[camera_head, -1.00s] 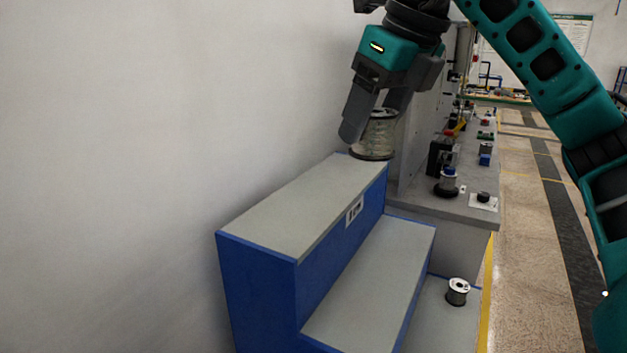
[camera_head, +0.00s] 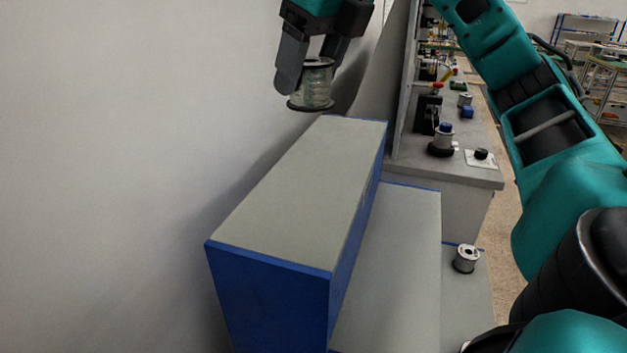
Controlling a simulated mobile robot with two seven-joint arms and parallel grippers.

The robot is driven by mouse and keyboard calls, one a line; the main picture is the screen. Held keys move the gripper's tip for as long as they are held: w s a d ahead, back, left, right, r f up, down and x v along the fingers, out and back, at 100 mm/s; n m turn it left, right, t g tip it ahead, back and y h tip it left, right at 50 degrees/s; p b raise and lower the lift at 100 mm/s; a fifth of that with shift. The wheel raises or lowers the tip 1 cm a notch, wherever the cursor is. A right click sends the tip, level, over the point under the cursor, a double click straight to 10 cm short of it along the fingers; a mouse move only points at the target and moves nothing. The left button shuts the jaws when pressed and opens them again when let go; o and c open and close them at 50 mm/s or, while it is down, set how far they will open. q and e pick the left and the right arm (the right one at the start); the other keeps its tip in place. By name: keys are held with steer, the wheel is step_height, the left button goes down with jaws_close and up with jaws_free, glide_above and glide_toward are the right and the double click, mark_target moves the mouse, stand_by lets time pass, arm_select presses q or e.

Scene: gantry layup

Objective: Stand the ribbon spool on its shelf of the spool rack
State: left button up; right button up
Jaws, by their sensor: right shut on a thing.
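The ribbon spool (camera_head: 314,86) has dark flanges and a pale greenish winding. My right gripper (camera_head: 308,75) is shut on it and holds it upright, near the far end of the top shelf. The spool looks a little above that shelf's level, towards the wall side. The spool rack (camera_head: 268,282) is a blue stepped stand with grey shelves. Its top shelf (camera_head: 300,195) and middle shelf (camera_head: 395,265) are bare in view. A small spool (camera_head: 466,258) stands on the lowest shelf at the right. My left gripper is not in view.
A white wall (camera_head: 120,130) runs along the left, close to the rack. A grey workbench (camera_head: 465,165) with several fixtures and an upright panel stands behind the rack. My right arm crosses the right side. Open floor shows beyond the bench.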

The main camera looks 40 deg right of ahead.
step_height(320, 180, down, 12)
steer(key=shift+r+b, duration=0.15)
steer(key=shift+b, duration=0.8)
steer(key=shift+f, duration=0.25)
step_height(320, 180, down, 4)
steer(key=shift+r+b, duration=0.25)
steer(key=shift+b, duration=0.15)
steer(key=shift+f, duration=0.25)
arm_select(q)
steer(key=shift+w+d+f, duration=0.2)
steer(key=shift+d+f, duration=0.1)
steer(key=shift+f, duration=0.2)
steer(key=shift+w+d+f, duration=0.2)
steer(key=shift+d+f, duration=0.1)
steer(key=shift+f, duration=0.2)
arm_select(e)
steer(key=shift+f, duration=0.2)
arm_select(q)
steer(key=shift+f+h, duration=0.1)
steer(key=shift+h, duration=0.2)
arm_select(e)
steer(key=o, duration=1.2)
